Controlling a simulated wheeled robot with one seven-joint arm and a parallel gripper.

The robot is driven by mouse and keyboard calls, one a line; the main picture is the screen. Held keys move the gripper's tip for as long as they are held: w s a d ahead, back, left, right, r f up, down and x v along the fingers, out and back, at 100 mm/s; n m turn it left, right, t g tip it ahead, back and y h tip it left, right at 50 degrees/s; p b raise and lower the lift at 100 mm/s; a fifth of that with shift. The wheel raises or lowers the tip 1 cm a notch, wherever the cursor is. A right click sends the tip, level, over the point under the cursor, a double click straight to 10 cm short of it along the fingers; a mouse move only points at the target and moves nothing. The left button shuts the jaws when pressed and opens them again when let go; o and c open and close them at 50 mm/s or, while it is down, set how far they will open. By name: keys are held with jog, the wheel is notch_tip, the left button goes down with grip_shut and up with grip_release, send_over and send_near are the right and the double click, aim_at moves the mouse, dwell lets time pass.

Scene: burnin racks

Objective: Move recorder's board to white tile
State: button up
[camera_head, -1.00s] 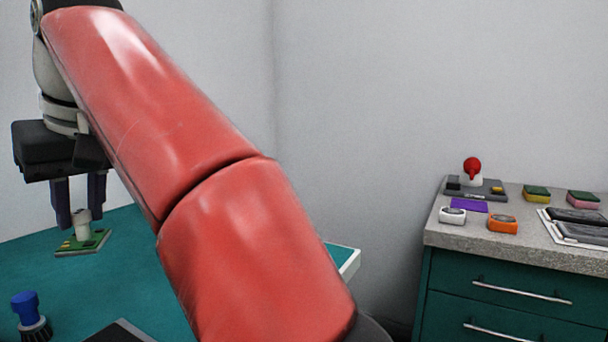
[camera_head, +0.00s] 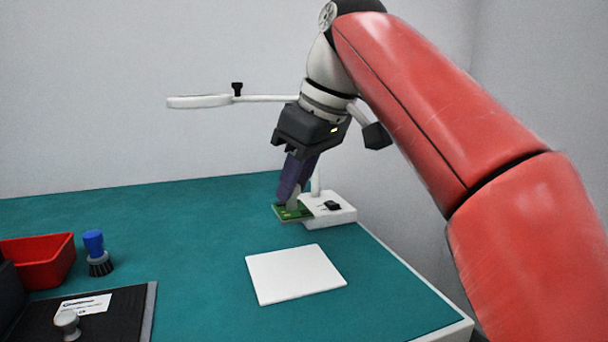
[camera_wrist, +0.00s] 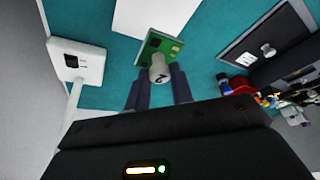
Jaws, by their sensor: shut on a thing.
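My gripper (camera_head: 294,180) is shut on the pale round knob (camera_head: 292,203) of a green circuit board (camera_head: 284,213). In the wrist view the knob (camera_wrist: 159,70) sits between the fingertips and the board (camera_wrist: 152,48) extends beyond it. The board appears held above the teal bench, in front of the lamp base in the head view. The white tile (camera_head: 295,273) lies flat on the bench, nearer to the head camera than the board, and is empty. In the wrist view the tile (camera_wrist: 155,14) shows at the top edge, partly cut off.
A white lamp base (camera_head: 335,208) with a black switch stands close to the board; its arm and ring head (camera_head: 200,101) extend behind my gripper.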

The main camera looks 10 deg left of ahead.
aim_at(296, 206)
jog(key=shift+f+b, duration=2.5)
jog(key=shift+f, duration=2.05)
jog(key=shift+f, duration=0.2)
jog(key=o, duration=1)
jog(key=shift+o, duration=0.2)
notch_tip(296, 206, up, 5)
jog(key=p, duration=0.5)
jog(key=shift+r, duration=1)
